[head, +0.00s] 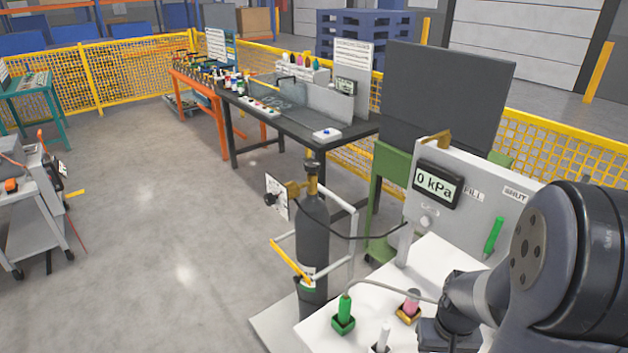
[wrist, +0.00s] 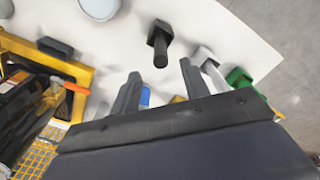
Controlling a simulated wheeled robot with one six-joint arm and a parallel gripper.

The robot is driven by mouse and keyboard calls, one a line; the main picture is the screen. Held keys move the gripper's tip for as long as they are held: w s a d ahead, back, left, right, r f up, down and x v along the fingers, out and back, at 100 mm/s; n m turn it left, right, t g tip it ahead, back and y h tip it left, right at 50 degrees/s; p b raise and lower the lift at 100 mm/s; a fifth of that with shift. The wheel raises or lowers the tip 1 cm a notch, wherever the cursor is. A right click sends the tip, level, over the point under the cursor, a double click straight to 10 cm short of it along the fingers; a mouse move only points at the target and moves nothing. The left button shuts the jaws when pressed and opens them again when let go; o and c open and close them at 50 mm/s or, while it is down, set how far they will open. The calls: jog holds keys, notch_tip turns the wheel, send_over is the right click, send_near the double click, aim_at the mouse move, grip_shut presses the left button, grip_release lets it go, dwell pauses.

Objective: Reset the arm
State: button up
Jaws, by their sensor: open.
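My arm (head: 565,270) reaches in from the right edge of the head view, low over the white table (head: 320,335). My gripper (wrist: 160,78) shows in the wrist view with its two dark fingers apart. I see nothing held between them. A blue item (wrist: 145,97) shows beyond the fingers, mostly hidden by them. A black peg-like fitting (wrist: 160,45) stands on the white surface ahead of the fingertips, apart from them. In the head view the fingertips cannot be made out.
A green fitting (head: 343,315), a pink one (head: 410,303) and a white one (head: 382,338) stand on the white table. Behind is a panel with a 0 kPa display (head: 437,184) and green lever (head: 493,237). A dark gas cylinder (head: 312,235) stands left.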

jog(key=shift+r+p, duration=2.25)
jog(key=shift+r, duration=0.75)
jog(key=shift+a, duration=0.1)
